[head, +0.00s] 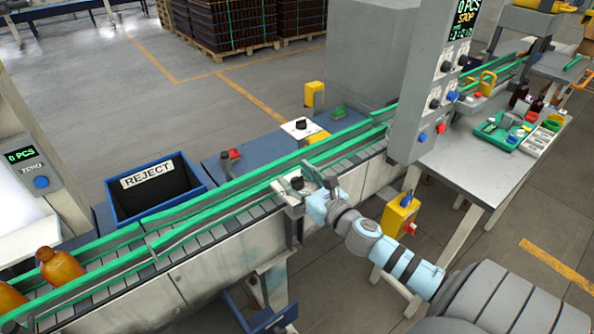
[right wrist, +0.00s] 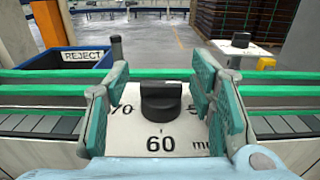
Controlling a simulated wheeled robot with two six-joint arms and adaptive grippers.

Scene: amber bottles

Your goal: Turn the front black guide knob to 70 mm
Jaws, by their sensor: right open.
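The front black guide knob (right wrist: 161,101) stands on a pale scale plate (right wrist: 138,135) in the right wrist view. The plate reads 70 to the left of the knob, 60 below it in front, and "mm" to the lower right. I cannot make out a pointer on the knob. My right gripper (right wrist: 160,105) is open, with one green-padded finger on each side of the knob and visible gaps between. In the head view the knob (head: 297,183) shows at the conveyor's near side, with my right gripper (head: 314,181) beside it. My left gripper is not in view.
A second black knob (head: 301,124) sits on a white plate beyond the conveyor. Green guide rails (head: 200,196) run along the belt. A blue REJECT bin (head: 190,205) stands behind it. Amber bottles (head: 60,266) are at the lower left. A grey control column (head: 412,100) rises to the right.

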